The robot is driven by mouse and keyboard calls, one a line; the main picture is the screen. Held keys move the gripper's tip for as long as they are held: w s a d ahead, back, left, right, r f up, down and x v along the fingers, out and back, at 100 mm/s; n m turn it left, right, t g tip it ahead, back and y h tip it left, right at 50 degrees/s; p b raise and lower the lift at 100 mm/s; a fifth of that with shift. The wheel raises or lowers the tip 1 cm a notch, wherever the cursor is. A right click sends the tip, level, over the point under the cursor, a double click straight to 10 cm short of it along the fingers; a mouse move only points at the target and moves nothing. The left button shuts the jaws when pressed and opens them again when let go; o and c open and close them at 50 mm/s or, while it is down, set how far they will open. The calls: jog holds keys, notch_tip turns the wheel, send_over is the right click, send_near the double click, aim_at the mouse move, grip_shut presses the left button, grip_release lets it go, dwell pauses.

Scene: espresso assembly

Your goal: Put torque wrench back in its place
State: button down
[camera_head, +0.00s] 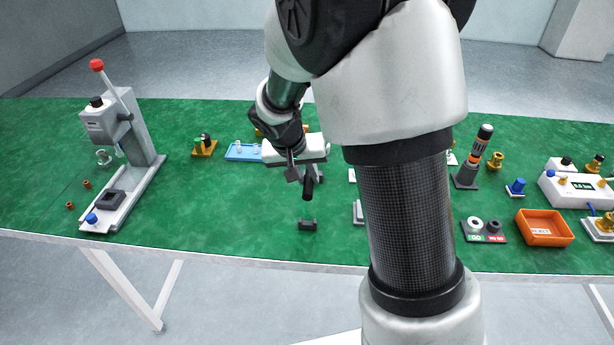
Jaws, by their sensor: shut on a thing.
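My gripper (301,174) is above the middle of the green table, left of my arm in the picture. It is shut on a dark, rod-like tool, which I take to be the torque wrench (308,188). Its black end sticks out below the fingers toward the camera; the rest is hidden by the gripper. A small black cradle (307,225) sits on the table below the held tool, nearer the front edge. The tool appears apart from the cradle.
A lever press (128,140) stands at the left. A blue tray (243,152) lies behind my gripper. An upright black-and-orange tool (477,148) stands in a holder at the right, near an orange bin (544,229). The green mat (225,205) is clear left of the cradle. My arm hides the middle right.

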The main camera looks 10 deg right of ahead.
jog(key=shift+f+b, duration=3.7)
jog(key=shift+f, duration=0.15)
jog(key=shift+f+b, duration=0.3)
jog(key=shift+b, duration=0.45)
jog(key=shift+f+b, duration=0.3)
jog(key=shift+b, duration=0.05)
jog(key=c, duration=1.5)
grip_release()
jog(key=shift+r, duration=0.1)
